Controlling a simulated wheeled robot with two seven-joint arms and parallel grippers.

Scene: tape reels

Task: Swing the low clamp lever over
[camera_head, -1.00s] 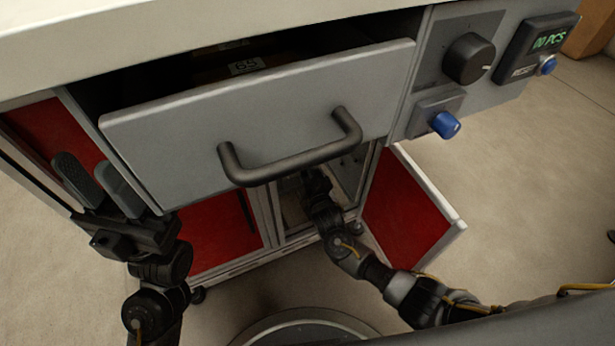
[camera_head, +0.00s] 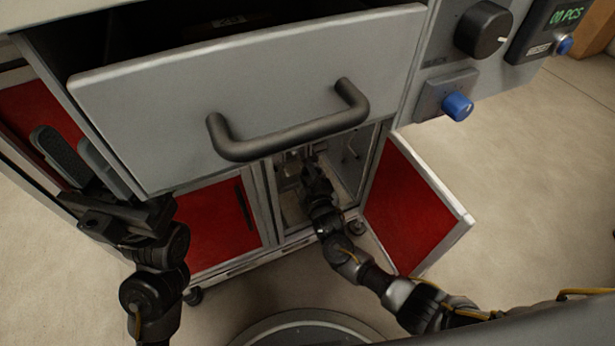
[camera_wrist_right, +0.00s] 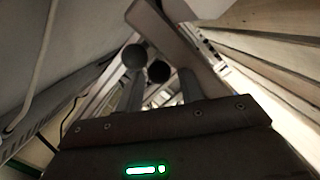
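The low clamp lever cannot be picked out for certain. In the right wrist view a grey round end (camera_wrist_right: 134,56) and a black round end (camera_wrist_right: 158,72) lie just beyond my right gripper (camera_wrist_right: 160,88), and a flat brownish bar (camera_wrist_right: 168,32) slants above them. I cannot tell which of these belongs to the lever. My right gripper's fingers stand apart, with no thing clearly held. In the head view my right arm reaches into the open lower compartment (camera_head: 292,210), below the drawer. My left gripper (camera_head: 66,150) is open and empty at the left, beside the drawer front.
A grey drawer (camera_head: 250,85) stands pulled out above, with a dark handle (camera_head: 290,140) jutting out. A red-lined door (camera_head: 415,205) hangs open to the right of my right arm. A blue knob (camera_head: 457,106) and a black dial (camera_head: 482,28) sit on the upper right panel.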

